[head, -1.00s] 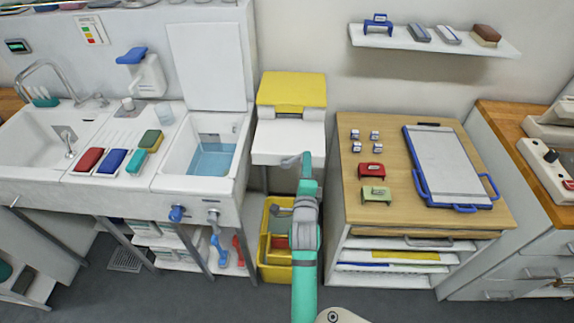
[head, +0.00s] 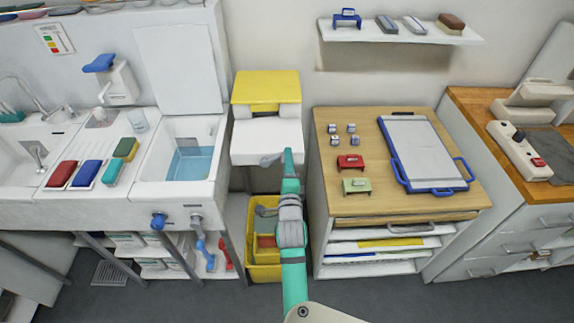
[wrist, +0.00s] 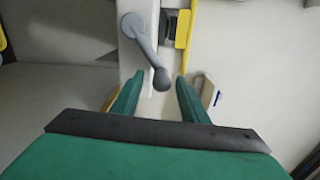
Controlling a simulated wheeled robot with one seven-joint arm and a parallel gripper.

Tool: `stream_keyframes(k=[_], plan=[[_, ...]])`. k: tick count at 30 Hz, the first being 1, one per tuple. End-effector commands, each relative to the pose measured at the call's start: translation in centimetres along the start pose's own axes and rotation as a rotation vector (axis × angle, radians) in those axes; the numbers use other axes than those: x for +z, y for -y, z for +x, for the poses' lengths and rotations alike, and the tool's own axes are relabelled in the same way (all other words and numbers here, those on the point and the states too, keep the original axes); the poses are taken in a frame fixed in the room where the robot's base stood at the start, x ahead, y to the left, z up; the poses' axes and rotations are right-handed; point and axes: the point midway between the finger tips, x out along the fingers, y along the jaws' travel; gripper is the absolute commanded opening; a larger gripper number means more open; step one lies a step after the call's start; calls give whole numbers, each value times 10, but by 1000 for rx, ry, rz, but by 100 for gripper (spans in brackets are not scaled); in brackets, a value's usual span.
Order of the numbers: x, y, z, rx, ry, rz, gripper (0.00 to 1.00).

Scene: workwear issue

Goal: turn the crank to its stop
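The crank is a grey arm with a dark round knob. It sits on the front of a white unit with a yellow top (head: 266,88). In the wrist view the crank (wrist: 144,42) slants down and right from its hub, and its knob (wrist: 161,79) lies between the tips of my two green fingers. In the head view the crank (head: 270,160) shows small, just left of my fingertips. My gripper (wrist: 159,86) is open, with a visible gap on both sides of the knob. Whether the knob is at the same depth as the fingertips, I cannot tell.
A sink unit with a water basin (head: 190,165) stands left. A wooden-topped cabinet (head: 370,195) with a clipboard (head: 423,150) and small stamps stands close on the right. A yellow crate (head: 262,272) is on the floor under the white unit.

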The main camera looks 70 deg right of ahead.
Motion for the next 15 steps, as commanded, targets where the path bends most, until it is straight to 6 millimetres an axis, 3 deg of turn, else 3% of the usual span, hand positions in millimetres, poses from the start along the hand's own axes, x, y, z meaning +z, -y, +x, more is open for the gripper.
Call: stream_keyframes(k=[8, 15], plan=[[1, 1, -5, -2, 2, -1, 40], [1, -1, -38, 0, 4, -2, 40]])
